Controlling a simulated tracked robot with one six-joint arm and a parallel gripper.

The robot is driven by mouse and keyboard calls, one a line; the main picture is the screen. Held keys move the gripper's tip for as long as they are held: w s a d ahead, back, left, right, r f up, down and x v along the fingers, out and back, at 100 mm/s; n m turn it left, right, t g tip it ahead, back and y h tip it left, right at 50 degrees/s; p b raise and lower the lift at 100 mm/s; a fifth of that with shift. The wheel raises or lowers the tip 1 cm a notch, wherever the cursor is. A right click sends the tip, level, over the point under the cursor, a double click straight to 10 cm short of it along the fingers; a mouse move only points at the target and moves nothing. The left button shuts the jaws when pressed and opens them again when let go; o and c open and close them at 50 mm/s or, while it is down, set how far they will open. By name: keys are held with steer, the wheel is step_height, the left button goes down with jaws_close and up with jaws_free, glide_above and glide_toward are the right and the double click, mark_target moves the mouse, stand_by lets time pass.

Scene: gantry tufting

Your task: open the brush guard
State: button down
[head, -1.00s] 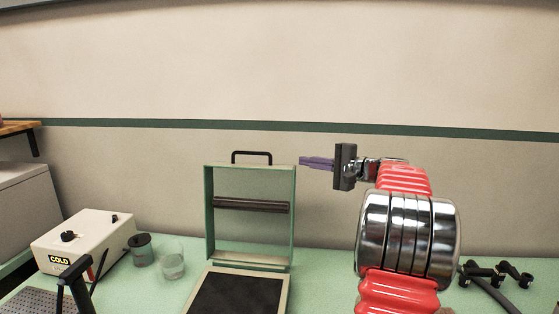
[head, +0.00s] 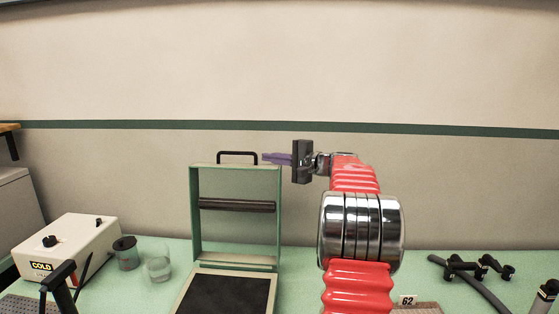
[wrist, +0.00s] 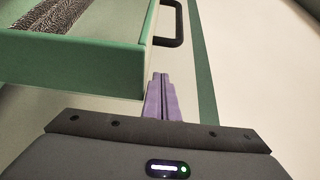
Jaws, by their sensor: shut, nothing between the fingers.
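The brush guard is a green frame (head: 279,215) standing upright, with a black handle (head: 238,154) on its top edge and a dark brush roller (head: 236,205) across its opening. Below it, in front, lies a pale tray with a black pad (head: 228,296). My gripper (head: 266,158), with purple fingers, is shut and empty. Its tips appear just right of the handle, at the frame's top right corner. In the wrist view the fingers (wrist: 160,82) point at the green frame's corner (wrist: 142,70), with the handle (wrist: 174,25) beyond. Whether they touch the frame I cannot tell.
A white COLD box (head: 67,245), a dark-lidded jar (head: 127,254) and a clear beaker (head: 158,267) stand to the left. Black fittings (head: 470,268) and a hose lie at the right.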

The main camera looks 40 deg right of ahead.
steer(key=shift+s+a+r, duration=0.15)
steer(key=shift+s+a, duration=0.1)
steer(key=shift+a, duration=0.35)
steer(key=shift+s+a+r, duration=0.1)
steer(key=shift+s+a, duration=0.2)
steer(key=shift+a, duration=0.25)
steer(key=shift+s+a+r, duration=0.15)
steer(key=shift+s+a, duration=0.1)
steer(key=shift+a, duration=0.35)
steer(key=shift+s, duration=0.1)
